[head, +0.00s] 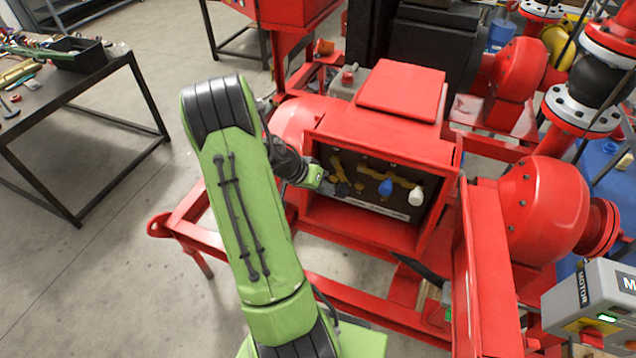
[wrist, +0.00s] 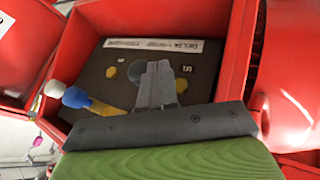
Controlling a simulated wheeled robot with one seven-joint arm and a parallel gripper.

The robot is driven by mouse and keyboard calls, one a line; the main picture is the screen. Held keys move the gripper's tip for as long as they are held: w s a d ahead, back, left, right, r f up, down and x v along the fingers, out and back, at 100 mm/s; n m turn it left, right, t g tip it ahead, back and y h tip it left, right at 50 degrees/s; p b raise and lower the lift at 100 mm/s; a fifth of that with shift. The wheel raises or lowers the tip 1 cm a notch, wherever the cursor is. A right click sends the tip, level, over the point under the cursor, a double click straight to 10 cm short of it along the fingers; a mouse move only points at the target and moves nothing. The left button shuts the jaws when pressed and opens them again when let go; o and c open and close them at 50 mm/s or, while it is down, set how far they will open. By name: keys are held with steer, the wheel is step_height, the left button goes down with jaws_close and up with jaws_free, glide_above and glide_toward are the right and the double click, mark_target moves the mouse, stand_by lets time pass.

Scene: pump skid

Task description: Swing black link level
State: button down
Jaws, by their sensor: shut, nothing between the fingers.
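The open red box (head: 328,218) has a dark back panel with small fittings on it. My gripper (head: 340,187) reaches into the box from the left, close to the panel. In the wrist view my gripper (wrist: 160,78) is shut, its fingers together with nothing between them. Whether the fingers touch anything is unclear.
A blue knob (head: 385,188) and a white knob (head: 416,195) stick out on the right, with a yellow bar (head: 400,178) beside them. A pale label strip (head: 378,208) runs below. Red box walls surround my gripper closely. A workbench (head: 95,75) stands far left.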

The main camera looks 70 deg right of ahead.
steer(key=shift+s+g+b, duration=0.25)
steer(key=shift+g+b, duration=0.15)
steer(key=shift+g, duration=0.3)
steer(key=g, duration=0.1)
steer(key=s+n+g+b, duration=0.1)
steer(key=g, duration=0.1)
steer(key=g+b, duration=0.1)
steer(key=shift+s+a+r+n+g, duration=0.1)
steer(key=shift+s+n+g, duration=0.3)
steer(key=g, duration=0.1)
steer(key=s+r+g+b, duration=0.1)
steer(key=n+g, duration=0.1)
steer(key=shift+s+a+r+g+h+b, duration=0.1)
steer(key=shift+s+r+g+h+b, duration=0.2)
steer(key=shift+g+h, duration=0.1)
steer(key=shift+r, duration=0.1)
stand_by(0.4)
